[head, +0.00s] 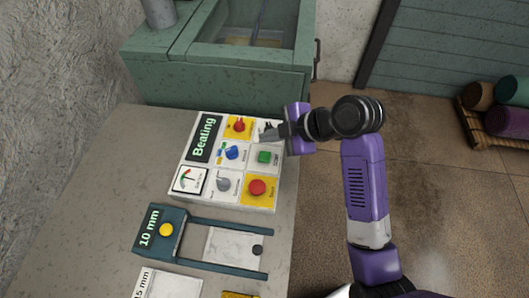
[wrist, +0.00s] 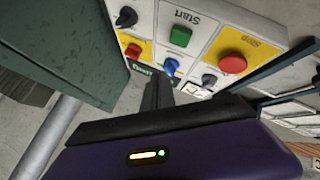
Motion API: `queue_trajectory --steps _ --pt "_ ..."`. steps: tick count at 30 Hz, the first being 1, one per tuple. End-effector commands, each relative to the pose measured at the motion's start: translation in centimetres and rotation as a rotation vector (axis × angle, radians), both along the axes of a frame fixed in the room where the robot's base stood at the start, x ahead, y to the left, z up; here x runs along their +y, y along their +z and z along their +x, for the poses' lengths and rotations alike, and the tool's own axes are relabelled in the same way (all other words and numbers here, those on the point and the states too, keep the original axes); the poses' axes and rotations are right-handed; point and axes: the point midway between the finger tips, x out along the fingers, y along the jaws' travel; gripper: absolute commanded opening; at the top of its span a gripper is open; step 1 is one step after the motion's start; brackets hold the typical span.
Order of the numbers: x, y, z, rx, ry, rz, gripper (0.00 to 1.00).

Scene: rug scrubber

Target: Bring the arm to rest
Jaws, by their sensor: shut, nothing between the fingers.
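My gripper (head: 268,132) is shut and empty. In the head view it is over the right edge of the control panel (head: 187,205), near the black knob at the panel's upper right, and I cannot tell whether it touches. My purple and black arm reaches up from the bottom of the head view and bends left at the top. In the wrist view the closed dark fingers (wrist: 158,92) point at the panel, which hangs upside down there with its green button (wrist: 180,37) and red button (wrist: 232,63).
A green metal tank (head: 220,85) with a glass top stands behind the panel. A teal slide frame (head: 165,243) labelled 10 mm lies in front on the grey table (head: 95,215). Rolled rugs (head: 510,121) lie on a pallet at right. The floor (head: 436,215) right of my arm is open.

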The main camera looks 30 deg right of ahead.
Motion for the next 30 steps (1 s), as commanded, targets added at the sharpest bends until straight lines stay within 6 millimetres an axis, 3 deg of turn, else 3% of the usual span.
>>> queue_trajectory --steps 21,24,27,30 --pt "0.0 0.0 0.1 0.007 -0.019 0.015 0.00" --pt "-0.6 0.9 1.4 -0.016 -0.119 0.071 0.00" --pt "-2.2 3.4 3.8 -0.096 -0.281 0.146 0.00" --pt "-3.7 4.8 4.8 -0.176 -0.447 0.238 0.00"
